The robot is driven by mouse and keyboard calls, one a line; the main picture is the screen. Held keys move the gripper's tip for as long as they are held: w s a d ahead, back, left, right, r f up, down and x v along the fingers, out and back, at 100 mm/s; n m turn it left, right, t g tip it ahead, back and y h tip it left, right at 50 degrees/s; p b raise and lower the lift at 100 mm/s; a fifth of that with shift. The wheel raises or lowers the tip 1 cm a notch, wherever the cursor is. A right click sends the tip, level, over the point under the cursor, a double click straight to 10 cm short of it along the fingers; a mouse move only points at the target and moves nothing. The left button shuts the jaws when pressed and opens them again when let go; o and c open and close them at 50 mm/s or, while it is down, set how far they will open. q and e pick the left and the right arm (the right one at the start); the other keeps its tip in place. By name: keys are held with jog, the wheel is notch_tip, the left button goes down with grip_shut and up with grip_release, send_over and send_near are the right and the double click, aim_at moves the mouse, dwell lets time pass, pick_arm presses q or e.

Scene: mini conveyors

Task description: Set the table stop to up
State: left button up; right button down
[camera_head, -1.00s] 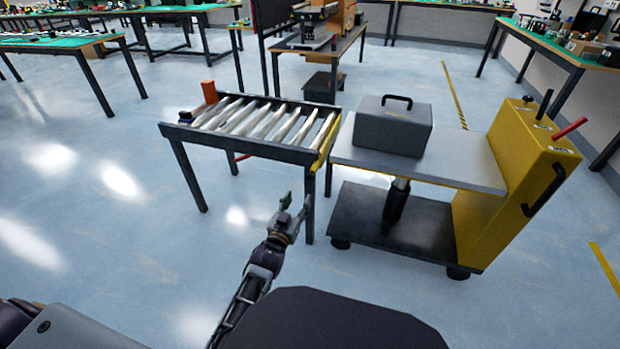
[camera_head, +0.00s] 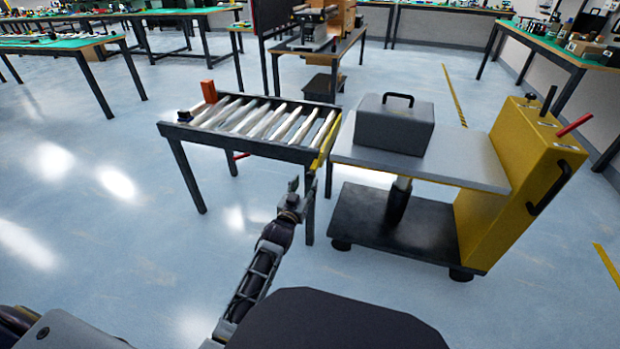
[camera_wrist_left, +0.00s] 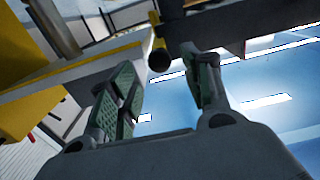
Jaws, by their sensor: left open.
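A yellow bar (camera_head: 323,150) stands at the right end of the roller conveyor (camera_head: 240,142), beside the gap to the grey-topped lift table (camera_head: 455,168). I cannot tell for sure that it is the table stop, or whether it is up or down. My left gripper (camera_head: 302,184) is open and empty, just below and in front of that conveyor end. In the left wrist view its green-padded fingers (camera_wrist_left: 155,85) are apart. A dark round knob (camera_wrist_left: 159,60) on a yellow stem shows beyond and between the fingertips, apart from them. My right gripper is out of view.
A grey case (camera_head: 393,128) with a black handle sits on the lift table. The table's yellow column (camera_head: 520,185) carries a red lever (camera_head: 575,124). An orange block (camera_head: 209,92) stands at the conveyor's far left. The floor left of the conveyor is clear.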

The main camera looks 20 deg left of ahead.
aim_at(309, 177)
pick_arm(q)
jog(key=shift+w+d+b, duration=0.1)
jog(key=shift+w+b, duration=0.5)
jog(key=shift+w, duration=1.15)
jog(key=shift+w+b, duration=0.35)
jog(key=shift+w, duration=0.85)
jog(key=shift+w, duration=0.1)
jog(key=shift+c, duration=0.5)
jog(key=c, duration=0.9)
grip_shut()
